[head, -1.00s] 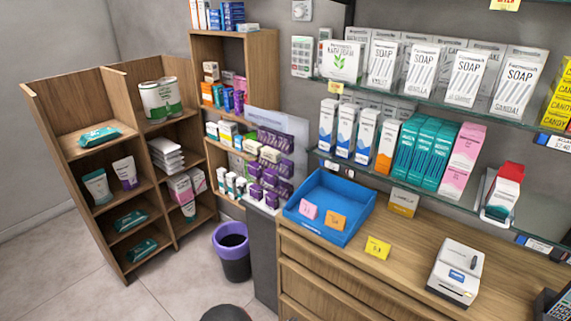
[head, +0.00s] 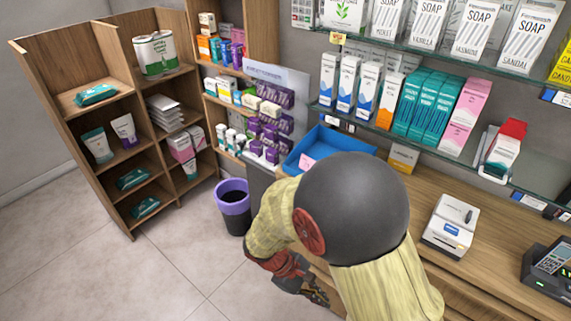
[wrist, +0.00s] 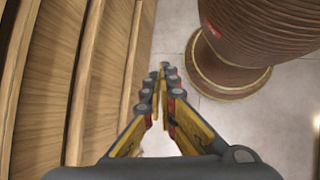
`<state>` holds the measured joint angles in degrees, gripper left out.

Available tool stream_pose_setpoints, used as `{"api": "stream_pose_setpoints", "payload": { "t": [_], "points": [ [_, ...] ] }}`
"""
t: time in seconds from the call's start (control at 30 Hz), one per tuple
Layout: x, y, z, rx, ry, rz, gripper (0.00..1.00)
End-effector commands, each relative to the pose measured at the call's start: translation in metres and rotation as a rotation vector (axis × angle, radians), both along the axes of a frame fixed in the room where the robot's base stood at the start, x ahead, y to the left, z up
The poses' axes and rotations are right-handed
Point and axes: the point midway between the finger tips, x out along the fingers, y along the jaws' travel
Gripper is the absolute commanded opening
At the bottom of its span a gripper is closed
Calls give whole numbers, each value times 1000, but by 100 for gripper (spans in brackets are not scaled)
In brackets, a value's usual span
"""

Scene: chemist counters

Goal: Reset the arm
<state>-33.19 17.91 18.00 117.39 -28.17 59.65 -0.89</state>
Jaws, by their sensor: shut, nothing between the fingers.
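My gripper (head: 316,292) is low in the head view, in front of the wooden counter and partly hidden behind my own arm. In the wrist view my gripper (wrist: 160,72) points down toward the floor, its two fingers closed together at the tips with nothing between them. My arm is folded, with its dark round joint large in the middle of the head view. It hides part of the blue tray and counter front.
Wooden drawer fronts (wrist: 100,80) stand close to the left of my gripper in the wrist view. A purple-rimmed bin (head: 234,205) stands on open floor (head: 190,250).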

Motion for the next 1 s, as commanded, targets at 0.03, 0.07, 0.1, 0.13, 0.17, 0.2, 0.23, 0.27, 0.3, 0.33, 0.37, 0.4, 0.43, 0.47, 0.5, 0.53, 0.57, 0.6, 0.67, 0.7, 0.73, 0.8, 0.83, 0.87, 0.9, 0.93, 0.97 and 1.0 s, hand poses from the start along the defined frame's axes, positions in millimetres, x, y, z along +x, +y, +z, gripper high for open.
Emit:
{"api": "stream_pose_setpoints", "payload": {
  "t": [0.03,0.07,0.1,0.13,0.17,0.2,0.23,0.27,0.3,0.33,0.37,0.4,0.43,0.47,0.5,0.53,0.57,0.6,0.67,0.7,0.73,0.8,0.83,0.87,0.9,0.93,0.97,1.0],
  "points": [
    [-4,-2,16,50,-35,-58,0],
    [-6,-2,24,78,-53,-92,0],
    [-10,-3,35,116,-78,-137,0],
    [-12,-3,43,144,-97,-170,0],
    [-15,-3,51,172,-117,-202,0],
    [-18,-4,61,209,-142,-244,0],
    [-20,-5,69,236,-163,-275,0],
    [-22,-5,77,263,-184,-305,0],
    [-25,-7,87,297,-211,-344,0],
    [-27,-8,95,323,-233,-373,0],
    [-29,-9,103,348,-254,-401,0],
    [-32,-10,113,383,-284,-437,0],
    [-34,-11,120,407,-306,-463,0],
    [-36,-13,128,431,-329,-489,0],
    [-39,-15,138,463,-359,-522,0],
    [-41,-17,145,486,-382,-545,0],
    [-43,-19,152,508,-407,-567,0],
    [-46,-22,162,538,-437,-596,0],
    [-51,-27,176,578,-487,-635,0],
    [-53,-31,186,605,-521,-660,0],
    [-56,-34,193,622,-546,-677,0],
    [-62,-42,209,660,-609,-711,0],
    [-64,-47,216,673,-637,-723,0],
    [-65,-51,224,685,-666,-732,0],
    [-68,-57,233,698,-705,-743,0],
    [-69,-61,240,706,-733,-750,0],
    [-70,-65,247,715,-761,-756,0],
    [-71,-70,256,725,-797,-763,0]
  ]
}}
